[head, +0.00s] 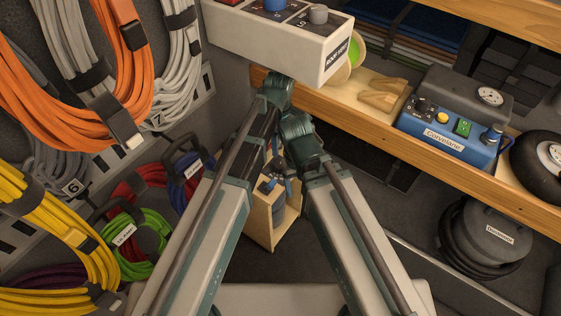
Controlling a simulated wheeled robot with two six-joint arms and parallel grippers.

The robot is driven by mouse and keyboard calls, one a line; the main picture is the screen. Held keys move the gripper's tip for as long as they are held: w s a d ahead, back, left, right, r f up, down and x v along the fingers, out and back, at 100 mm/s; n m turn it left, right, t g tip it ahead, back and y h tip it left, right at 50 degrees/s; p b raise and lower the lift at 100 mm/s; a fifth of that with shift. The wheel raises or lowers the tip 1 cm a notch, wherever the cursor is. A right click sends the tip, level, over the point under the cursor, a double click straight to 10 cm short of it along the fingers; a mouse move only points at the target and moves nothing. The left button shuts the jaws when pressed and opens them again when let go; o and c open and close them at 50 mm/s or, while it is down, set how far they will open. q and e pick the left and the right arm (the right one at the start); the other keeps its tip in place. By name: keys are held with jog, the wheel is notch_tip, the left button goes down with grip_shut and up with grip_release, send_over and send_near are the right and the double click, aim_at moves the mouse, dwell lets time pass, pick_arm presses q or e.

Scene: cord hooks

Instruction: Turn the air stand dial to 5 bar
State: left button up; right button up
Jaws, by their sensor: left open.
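The blue unit (445,140) on the wooden shelf at the right has a round gauge (489,96), a black dial (424,105), a yellow knob (442,117) and a green switch (462,128). It looks like the air stand, but its label is hard to read. The dial's scale and setting are too small to read. My right gripper does not show.
A cream box (285,45) with several knobs juts out at the top. Wooden wedges (384,95) lie left of the blue unit, a black wheel (542,165) right. Coiled cords (75,85) hang along the left wall.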

aim_at(280, 167)
pick_arm(q)
jog(key=shift+f+b, duration=6)
jog(key=shift+b, duration=0.05)
jog(key=shift+c, duration=0.2)
grip_shut()
